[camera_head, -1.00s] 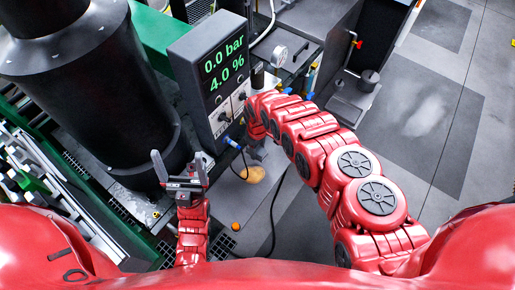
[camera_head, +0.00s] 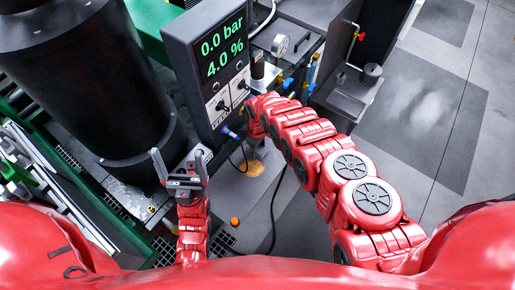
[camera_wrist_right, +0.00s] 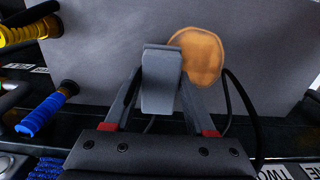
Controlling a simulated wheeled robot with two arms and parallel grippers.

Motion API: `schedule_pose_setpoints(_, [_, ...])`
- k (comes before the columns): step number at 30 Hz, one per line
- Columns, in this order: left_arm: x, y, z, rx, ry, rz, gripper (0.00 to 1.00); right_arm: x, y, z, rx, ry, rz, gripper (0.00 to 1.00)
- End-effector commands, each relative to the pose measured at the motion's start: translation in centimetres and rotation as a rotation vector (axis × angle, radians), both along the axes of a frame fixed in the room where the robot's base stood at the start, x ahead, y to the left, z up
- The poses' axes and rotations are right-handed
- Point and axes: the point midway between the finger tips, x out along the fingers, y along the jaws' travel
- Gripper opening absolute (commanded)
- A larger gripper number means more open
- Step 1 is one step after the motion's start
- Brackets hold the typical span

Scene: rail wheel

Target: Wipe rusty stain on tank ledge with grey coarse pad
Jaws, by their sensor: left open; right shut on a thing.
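The rusty stain (camera_head: 254,171) is an orange-brown round patch on the grey tank ledge (camera_head: 229,188). In the right wrist view the stain (camera_wrist_right: 207,62) lies just beyond and to the right of the pad. My right gripper (camera_head: 256,150) is above the stain's upper edge, partly hidden by its own arm. In its wrist view it is shut on a grey block-like pad (camera_wrist_right: 161,82). I cannot tell whether the pad touches the ledge. My left gripper (camera_head: 178,168) is open and empty, left of the ledge by the black tank.
A display box (camera_head: 212,70) reading 0.0 bar and 4.0 % stands just behind the ledge. A black cable (camera_head: 273,215) runs over the ledge near the stain. A small orange ball-like thing (camera_head: 235,221) sits in front. A black tank (camera_head: 95,90) fills the left.

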Motion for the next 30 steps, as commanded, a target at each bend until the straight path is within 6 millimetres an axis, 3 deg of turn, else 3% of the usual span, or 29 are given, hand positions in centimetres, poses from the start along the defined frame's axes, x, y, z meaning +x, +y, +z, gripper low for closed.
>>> schedule_pose_setpoints(30, [0.0,0.0,-1.3,0.000,0.000,0.000,0.91,0.0,0.0,-1.5,0.000,-0.001,0.000,0.11])
